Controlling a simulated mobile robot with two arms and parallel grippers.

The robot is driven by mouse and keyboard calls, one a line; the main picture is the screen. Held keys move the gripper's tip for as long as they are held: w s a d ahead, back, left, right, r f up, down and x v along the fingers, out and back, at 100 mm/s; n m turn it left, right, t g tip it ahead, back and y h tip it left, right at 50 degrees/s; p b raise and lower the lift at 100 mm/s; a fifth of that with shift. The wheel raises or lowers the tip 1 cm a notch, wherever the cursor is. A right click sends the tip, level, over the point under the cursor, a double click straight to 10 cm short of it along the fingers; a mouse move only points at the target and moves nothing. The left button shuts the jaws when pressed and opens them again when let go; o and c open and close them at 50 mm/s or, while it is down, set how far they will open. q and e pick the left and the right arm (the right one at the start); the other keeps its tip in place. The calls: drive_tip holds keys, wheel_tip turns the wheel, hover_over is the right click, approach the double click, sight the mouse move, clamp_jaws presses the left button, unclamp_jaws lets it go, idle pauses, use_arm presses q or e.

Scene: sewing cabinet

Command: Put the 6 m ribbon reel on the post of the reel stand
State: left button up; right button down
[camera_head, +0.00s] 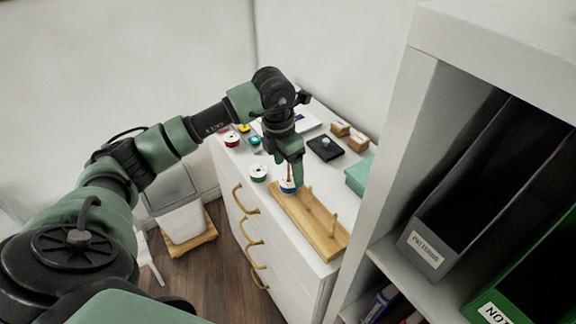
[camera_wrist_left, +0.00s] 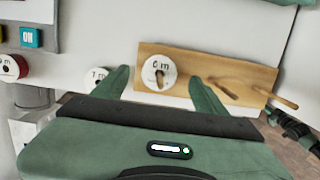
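A green-rimmed reel (camera_head: 258,173) and a red reel (camera_head: 232,139) stand left on the white cabinet top. A white shelf (camera_head: 400,130) rises at right.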

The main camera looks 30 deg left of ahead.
use_arm(q)
drive_tip(key=shift+r, duration=0.4)
wheel_tip(320, 180, up, 7)
drive_tip(key=s+b, duration=0.1)
drive_tip(key=b, duration=0.1)
drive_tip(key=shift+a, duration=0.25)
drive_tip(key=shift+f, duration=0.1)
